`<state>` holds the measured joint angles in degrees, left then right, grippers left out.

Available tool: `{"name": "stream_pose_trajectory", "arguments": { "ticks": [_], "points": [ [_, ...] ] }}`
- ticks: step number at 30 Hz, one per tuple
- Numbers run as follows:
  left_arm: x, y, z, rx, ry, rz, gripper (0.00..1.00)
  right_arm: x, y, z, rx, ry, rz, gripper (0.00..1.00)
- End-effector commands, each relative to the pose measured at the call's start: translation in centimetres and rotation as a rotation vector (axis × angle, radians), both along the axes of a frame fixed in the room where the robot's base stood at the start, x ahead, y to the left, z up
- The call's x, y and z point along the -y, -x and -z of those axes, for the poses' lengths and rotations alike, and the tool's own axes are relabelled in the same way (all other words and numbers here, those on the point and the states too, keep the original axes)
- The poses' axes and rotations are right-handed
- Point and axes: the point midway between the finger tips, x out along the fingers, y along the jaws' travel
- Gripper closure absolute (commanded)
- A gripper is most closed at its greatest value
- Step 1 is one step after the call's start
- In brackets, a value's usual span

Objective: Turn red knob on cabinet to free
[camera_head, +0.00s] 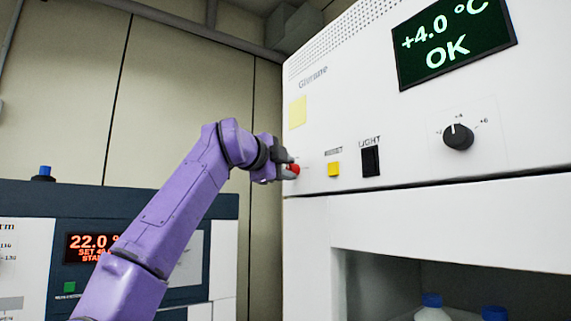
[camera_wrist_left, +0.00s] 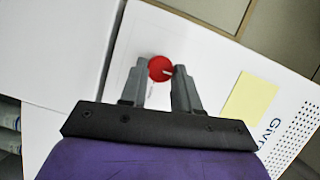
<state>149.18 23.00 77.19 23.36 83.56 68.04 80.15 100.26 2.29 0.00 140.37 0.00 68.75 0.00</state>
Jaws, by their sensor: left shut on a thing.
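The red knob (camera_head: 293,170) is on the front panel of the white cabinet (camera_head: 345,105), near the panel's left edge. My left gripper (camera_head: 284,171) is at the knob, its arm reaching up from the bottom left. In the left wrist view the red knob (camera_wrist_left: 161,69) sits between the two grey fingertips (camera_wrist_left: 160,75), which are shut on it. A pale pointer mark shows on the knob's face at its right side. Small lettering beside the knob is too small to read. My right gripper is not in view.
Right of the knob are a yellow button (camera_head: 334,169), a black LIGHT switch (camera_head: 371,161) and a black dial (camera_head: 458,137). A yellow note (camera_head: 298,112) is above the knob. A display (camera_head: 452,40) reads +4.0 °C OK. A dark blue unit (camera_head: 120,200) stands at left.

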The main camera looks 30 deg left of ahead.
Motion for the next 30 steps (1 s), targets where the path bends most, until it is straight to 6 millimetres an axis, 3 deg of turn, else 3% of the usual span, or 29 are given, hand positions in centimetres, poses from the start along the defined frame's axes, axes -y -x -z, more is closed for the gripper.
{"name": "stream_pose_trajectory", "arguments": {
  "ticks": [18,19,21,30],
  "points": [
    [0.02,0.02,-0.11,-0.013,0.036,0.001,0.99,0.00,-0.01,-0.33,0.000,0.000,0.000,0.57],
    [0.03,0.02,-0.11,-0.013,0.036,0.001,0.62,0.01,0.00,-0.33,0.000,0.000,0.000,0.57],
    [0.02,0.02,-0.11,-0.013,0.036,0.001,0.43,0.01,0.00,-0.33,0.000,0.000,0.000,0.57],
    [-0.06,0.25,-0.03,-0.013,0.035,0.000,0.43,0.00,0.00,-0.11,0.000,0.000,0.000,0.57]
  ]
}}
